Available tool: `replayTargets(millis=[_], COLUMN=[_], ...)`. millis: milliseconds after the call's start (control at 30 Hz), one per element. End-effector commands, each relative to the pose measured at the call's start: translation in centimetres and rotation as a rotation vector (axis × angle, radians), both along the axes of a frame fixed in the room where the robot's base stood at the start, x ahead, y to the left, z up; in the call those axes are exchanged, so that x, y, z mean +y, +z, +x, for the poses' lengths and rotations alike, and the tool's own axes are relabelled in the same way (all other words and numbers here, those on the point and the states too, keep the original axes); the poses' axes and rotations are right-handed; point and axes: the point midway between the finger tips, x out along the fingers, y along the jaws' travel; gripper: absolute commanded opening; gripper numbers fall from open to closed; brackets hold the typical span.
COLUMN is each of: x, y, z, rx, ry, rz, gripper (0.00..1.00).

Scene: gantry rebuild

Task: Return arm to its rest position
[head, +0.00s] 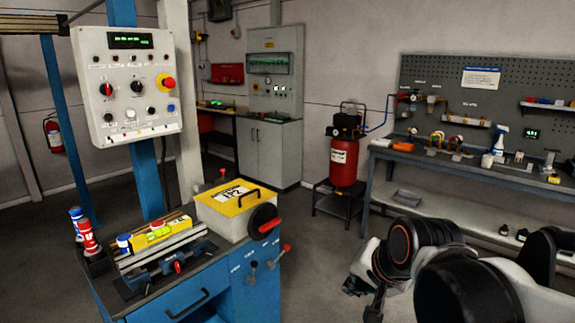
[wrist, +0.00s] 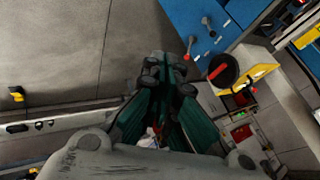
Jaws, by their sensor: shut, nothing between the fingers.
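My arm (head: 480,275) is folded low at the right of the head view, in front of the workbench. My gripper (wrist: 168,72) shows in the wrist view with its dark fingers together and nothing between them. It is apart from everything around it, with grey floor behind the fingertips. In the head view only a part of the gripper shows at the bottom edge, beside the arm links.
A blue cabinet (head: 255,290) at left carries a vise (head: 165,262), a yellow-lidded box (head: 228,230) and small red and blue bottles. A control panel (head: 125,85) stands above. A red compressor (head: 343,160) and a workbench (head: 440,166) stand behind. Floor between is clear.

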Motion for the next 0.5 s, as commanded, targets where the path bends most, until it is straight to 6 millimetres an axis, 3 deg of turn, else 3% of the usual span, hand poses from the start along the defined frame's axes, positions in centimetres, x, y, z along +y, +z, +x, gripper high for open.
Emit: replayTargets(millis=[100,300,500], x=[-1.9,-4.5,-6.0], y=[-0.1,-1.1,-2.1], z=[-3.7,-8.8,-11.8], rx=[-0.021,-0.043,-0.048], ry=[0.108,0.289,0.409], rz=[-0.127,-0.33,-0.46], gripper=[0.0,0.0,0.0])
